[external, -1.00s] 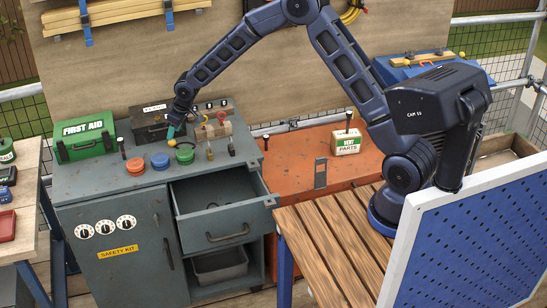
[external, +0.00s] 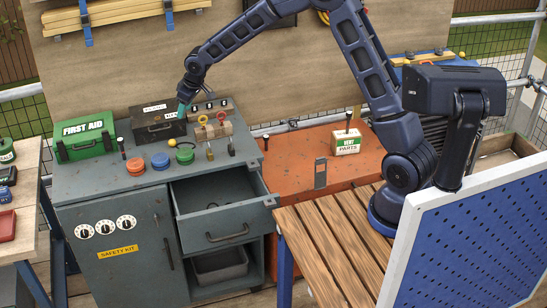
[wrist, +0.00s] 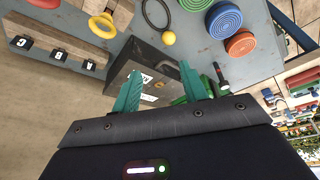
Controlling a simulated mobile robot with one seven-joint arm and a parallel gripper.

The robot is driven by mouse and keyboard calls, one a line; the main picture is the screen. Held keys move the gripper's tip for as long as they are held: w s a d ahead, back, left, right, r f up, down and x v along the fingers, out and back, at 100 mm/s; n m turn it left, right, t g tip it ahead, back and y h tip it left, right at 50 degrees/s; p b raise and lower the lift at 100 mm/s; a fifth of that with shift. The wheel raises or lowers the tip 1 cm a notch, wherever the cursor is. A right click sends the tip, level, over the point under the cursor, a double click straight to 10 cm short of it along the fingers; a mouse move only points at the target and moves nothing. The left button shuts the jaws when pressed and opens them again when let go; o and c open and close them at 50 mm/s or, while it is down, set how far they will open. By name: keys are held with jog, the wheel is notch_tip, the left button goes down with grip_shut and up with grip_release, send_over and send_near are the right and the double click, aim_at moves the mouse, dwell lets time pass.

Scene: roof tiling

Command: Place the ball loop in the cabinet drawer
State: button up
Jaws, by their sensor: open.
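The ball loop, a yellow ball (external: 172,146) with a thin dark loop, lies on the grey cabinet top (external: 85,180) behind the coloured discs. In the wrist view its ball (wrist: 168,39) and dark loop show at the top centre, beyond my fingertips. The cabinet drawer (external: 228,236) is pulled open at the cabinet's right front, with a small dark item inside. My gripper (external: 182,109) is above the cabinet's back, by the black box and apart from the ball loop. In the wrist view its teal fingers (wrist: 160,73) are spread with nothing held between them.
A black box (external: 158,122) and a labelled hook rack (external: 212,110) stand at the back. A wooden block with ringed items (external: 218,131) is right of the ball loop. Orange, blue and green discs (external: 161,161) lie in front. A green first aid box (external: 85,137) is left.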

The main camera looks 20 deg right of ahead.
jog(key=s+d+r+m+t+h, duration=0.1)
jog(key=s+d+r+m, duration=0.1)
jog(key=d+r, duration=0.65)
jog(key=s+d+r+m+h, duration=0.1)
jog(key=s+d+r, duration=0.25)
jog(key=d, duration=0.95)
jog(key=s+d+r+m+t+h, duration=0.1)
jog(key=s+d+r+m, duration=0.1)
jog(key=d+r, duration=0.65)
jog(key=s+d+r+m, duration=0.3)
jog(key=s+d, duration=0.9)
jog(key=d, duration=0.4)
jog(key=s+d+f+m, duration=0.2)
jog(key=s+d, duration=0.5)
jog(key=s, duration=0.6)
jog(key=shift+s+d+f, duration=0.15)
jog(key=shift+s, duration=0.15)
jog(key=shift+o, duration=0.6)
jog(key=shift+s+d+f, duration=0.1)
jog(key=shift+s, duration=0.2)
jog(key=shift+w, duration=0.1)
